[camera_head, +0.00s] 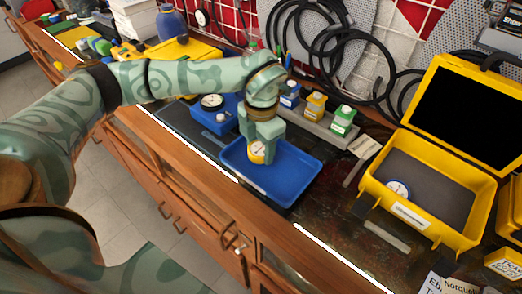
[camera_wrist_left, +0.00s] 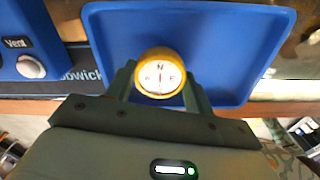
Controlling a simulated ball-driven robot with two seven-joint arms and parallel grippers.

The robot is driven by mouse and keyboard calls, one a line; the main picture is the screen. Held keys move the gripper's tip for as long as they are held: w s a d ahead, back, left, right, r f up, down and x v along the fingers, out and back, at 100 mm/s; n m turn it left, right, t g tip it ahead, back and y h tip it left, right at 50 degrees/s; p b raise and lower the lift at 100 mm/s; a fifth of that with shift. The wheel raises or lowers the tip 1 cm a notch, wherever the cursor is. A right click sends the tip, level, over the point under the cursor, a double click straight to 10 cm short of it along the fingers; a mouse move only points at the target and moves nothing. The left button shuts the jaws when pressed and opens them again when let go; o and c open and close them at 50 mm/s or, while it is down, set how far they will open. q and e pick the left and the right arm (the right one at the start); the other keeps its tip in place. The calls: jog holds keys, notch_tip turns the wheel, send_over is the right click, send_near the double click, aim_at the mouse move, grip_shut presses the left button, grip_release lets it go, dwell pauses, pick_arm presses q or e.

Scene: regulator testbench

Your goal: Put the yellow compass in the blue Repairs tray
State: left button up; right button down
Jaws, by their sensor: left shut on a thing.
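The yellow compass (camera_wrist_left: 161,73) has a white dial with letters and a needle, facing the camera in the left wrist view. My left gripper (camera_wrist_left: 160,88) is shut on it, with a finger on each side. In the head view the compass (camera_head: 257,152) shows between the fingers of my left gripper (camera_head: 264,146), over the left part of the blue tray (camera_head: 292,178). The tray also fills the upper middle of the left wrist view (camera_wrist_left: 236,40). I cannot tell whether the compass touches the tray floor. My right gripper is not in view.
A blue device (camera_head: 212,117) with a gauge stands left of the tray. Small blue, yellow and green bottles (camera_head: 316,105) stand in a rack behind it. An open yellow case (camera_head: 425,190) holding a round gauge (camera_head: 398,189) is at the right. Black hoses (camera_head: 355,62) hang behind.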

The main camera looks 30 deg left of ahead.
aim_at(261, 147)
pick_arm(q)
jog(key=shift+f, duration=0.85)
jog(key=shift+r, duration=0.1)
jog(key=o, duration=1)
notch_tip(261, 147, up, 12)
jog(key=p, duration=0.3)
jog(key=shift+w+d, duration=0.1)
jog(key=shift+w, duration=0.05)
jog(key=shift+r+p, duration=0.1)
jog(key=shift+p, duration=0.2)
